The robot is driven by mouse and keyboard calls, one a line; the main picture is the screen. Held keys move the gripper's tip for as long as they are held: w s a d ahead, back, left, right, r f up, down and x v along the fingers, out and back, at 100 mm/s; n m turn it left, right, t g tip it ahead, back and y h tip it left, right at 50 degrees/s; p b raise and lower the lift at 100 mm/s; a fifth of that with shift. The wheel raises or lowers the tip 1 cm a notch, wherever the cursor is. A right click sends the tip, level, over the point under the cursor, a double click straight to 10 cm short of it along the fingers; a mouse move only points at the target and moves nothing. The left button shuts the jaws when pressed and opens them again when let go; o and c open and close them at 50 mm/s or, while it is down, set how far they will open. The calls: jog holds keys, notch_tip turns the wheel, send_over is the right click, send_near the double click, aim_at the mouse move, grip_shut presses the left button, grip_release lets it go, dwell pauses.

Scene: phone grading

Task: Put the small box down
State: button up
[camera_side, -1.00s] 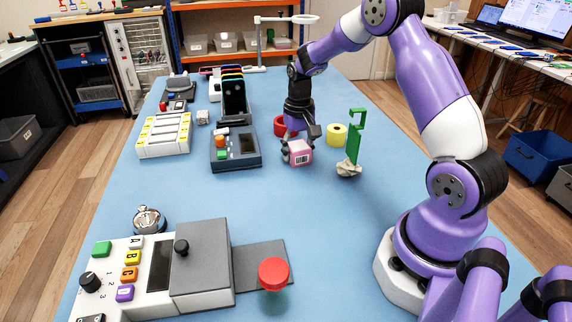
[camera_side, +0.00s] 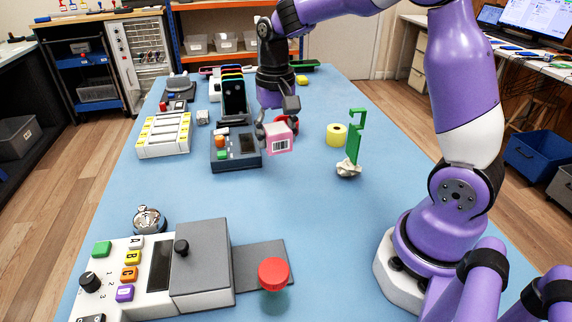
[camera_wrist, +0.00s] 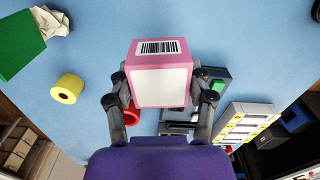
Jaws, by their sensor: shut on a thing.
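The small box (camera_side: 279,138) is pink with a white panel and a barcode label. My gripper (camera_side: 277,131) is shut on it and holds it above the blue table, beside the right edge of the dark device with orange and green buttons. In the wrist view the small box (camera_wrist: 161,80) sits between the two fingers of my gripper (camera_wrist: 160,100), its barcode side facing away from my palm. The box looks raised off the table; its exact height I cannot tell.
The dark button device (camera_side: 235,150) is close on the left. A red ring (camera_side: 291,124) is partly hidden behind my gripper. A yellow tape roll (camera_side: 336,134), a green hook (camera_side: 356,135) and crumpled paper (camera_side: 348,168) stand to the right. The blue table (camera_side: 310,210) is clear in front.

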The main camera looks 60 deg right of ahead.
jog(key=w+a+r+m, duration=0.1)
jog(key=w+a+m, duration=0.1)
jog(key=a, duration=1.5)
send_over(226, 192)
notch_tip(226, 192, down, 6)
jog(key=shift+s+a+f, duration=0.1)
jog(key=shift+f, duration=2.25)
jog(key=shift+f, duration=0.2)
jog(key=o, duration=1.1)
jog(key=shift+o, duration=0.2)
